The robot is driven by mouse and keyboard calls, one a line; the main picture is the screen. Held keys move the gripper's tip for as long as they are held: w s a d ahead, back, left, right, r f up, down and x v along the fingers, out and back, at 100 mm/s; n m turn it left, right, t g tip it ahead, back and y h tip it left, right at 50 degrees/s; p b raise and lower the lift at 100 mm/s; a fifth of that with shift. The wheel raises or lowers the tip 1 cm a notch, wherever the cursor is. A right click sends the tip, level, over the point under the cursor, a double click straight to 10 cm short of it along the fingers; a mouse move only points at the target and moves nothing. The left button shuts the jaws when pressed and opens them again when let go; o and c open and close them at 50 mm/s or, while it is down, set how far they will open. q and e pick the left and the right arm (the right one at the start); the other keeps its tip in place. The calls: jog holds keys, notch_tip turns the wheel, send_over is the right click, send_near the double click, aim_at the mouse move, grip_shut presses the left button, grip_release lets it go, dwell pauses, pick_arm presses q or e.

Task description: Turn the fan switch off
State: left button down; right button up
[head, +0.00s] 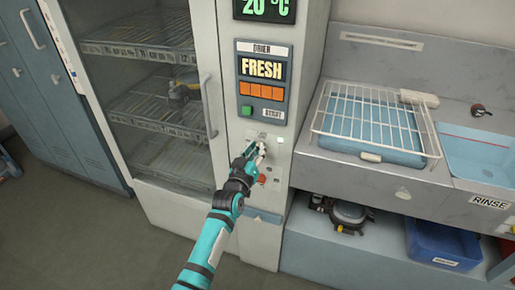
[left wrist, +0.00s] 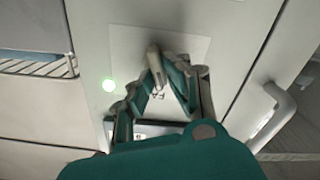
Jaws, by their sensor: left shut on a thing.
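The fan switch is a small pale lever on a light plate low on the drier cabinet's front panel. In the left wrist view the lever (left wrist: 155,62) stands between the fingertips of my left gripper (left wrist: 163,72). My right gripper is in neither view.
The drier cabinet (head: 230,110) has a glass door with a long handle (head: 208,107) left of the panel. A green button (head: 247,111) and orange display are above. To the right are a wire rack (head: 375,120), a rinse basin (head: 480,150) and a blue bin (head: 440,245).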

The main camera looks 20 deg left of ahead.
pick_arm(q)
jog(key=n, duration=0.8)
jog(key=f+n, duration=0.1)
jog(key=n, duration=0.4)
jog(key=shift+a, duration=0.3)
dwell(0.4)
jog(key=c, duration=1.3)
grip_release()
jog(key=shift+c, duration=0.2)
jog(key=s, duration=1.2)
jog(key=shift+a, duration=0.2)
